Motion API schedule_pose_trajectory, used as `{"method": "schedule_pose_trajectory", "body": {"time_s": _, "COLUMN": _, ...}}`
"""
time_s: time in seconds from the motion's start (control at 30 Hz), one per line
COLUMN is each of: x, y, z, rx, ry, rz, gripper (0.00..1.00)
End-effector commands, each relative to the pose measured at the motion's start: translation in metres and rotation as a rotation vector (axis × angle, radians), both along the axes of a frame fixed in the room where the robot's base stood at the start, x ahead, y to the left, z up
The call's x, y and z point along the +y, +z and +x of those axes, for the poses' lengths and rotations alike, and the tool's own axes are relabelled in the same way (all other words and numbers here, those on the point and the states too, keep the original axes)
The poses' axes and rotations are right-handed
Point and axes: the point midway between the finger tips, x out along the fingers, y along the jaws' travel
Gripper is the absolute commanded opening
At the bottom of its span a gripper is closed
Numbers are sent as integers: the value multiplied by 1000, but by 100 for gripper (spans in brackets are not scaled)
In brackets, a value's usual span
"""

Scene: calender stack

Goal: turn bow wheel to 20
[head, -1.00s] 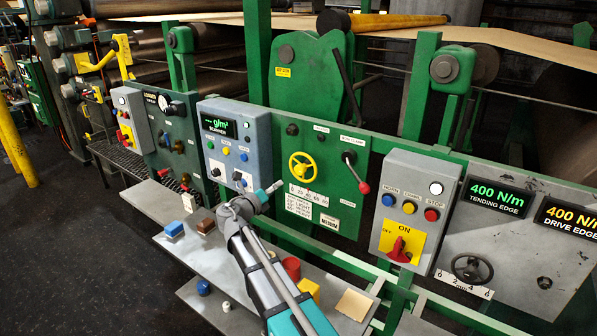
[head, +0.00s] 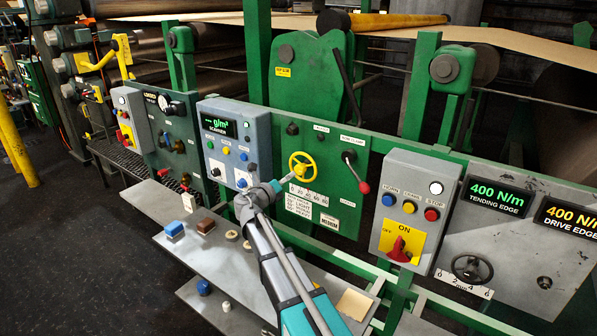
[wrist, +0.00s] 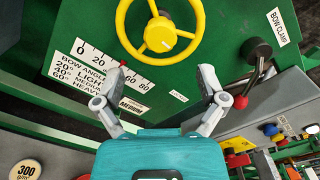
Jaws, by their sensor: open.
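In the head view my gripper (head: 282,184) is just lower left of the wheel.
The black bow clamp lever with a red knob (head: 364,187) is right of the wheel. A grey switch box (head: 405,220) stands farther right, a grey scanner box (head: 235,140) to the left. A shelf below holds a blue block (head: 174,229) and other small items.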

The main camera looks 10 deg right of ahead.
Motion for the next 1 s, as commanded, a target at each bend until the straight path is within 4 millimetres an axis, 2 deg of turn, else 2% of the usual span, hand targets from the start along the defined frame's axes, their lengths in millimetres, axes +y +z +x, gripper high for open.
{"method": "schedule_pose_trajectory", "body": {"time_s": 0.2, "x": -25, "y": 0, "z": 25, "rx": -1, "ry": -1, "rz": 1, "gripper": 91}}
{"method": "schedule_pose_trajectory", "body": {"time_s": 0.4, "x": -43, "y": 0, "z": 41, "rx": -1, "ry": -1, "rz": 0, "gripper": 91}}
{"method": "schedule_pose_trajectory", "body": {"time_s": 0.63, "x": -53, "y": 0, "z": 49, "rx": -1, "ry": 1, "rz": 0, "gripper": 91}}
{"method": "schedule_pose_trajectory", "body": {"time_s": 0.97, "x": -54, "y": 0, "z": 50, "rx": -1, "ry": 1, "rz": 0, "gripper": 91}}
{"method": "schedule_pose_trajectory", "body": {"time_s": 1.0, "x": -54, "y": 0, "z": 50, "rx": -1, "ry": 1, "rz": 0, "gripper": 85}}
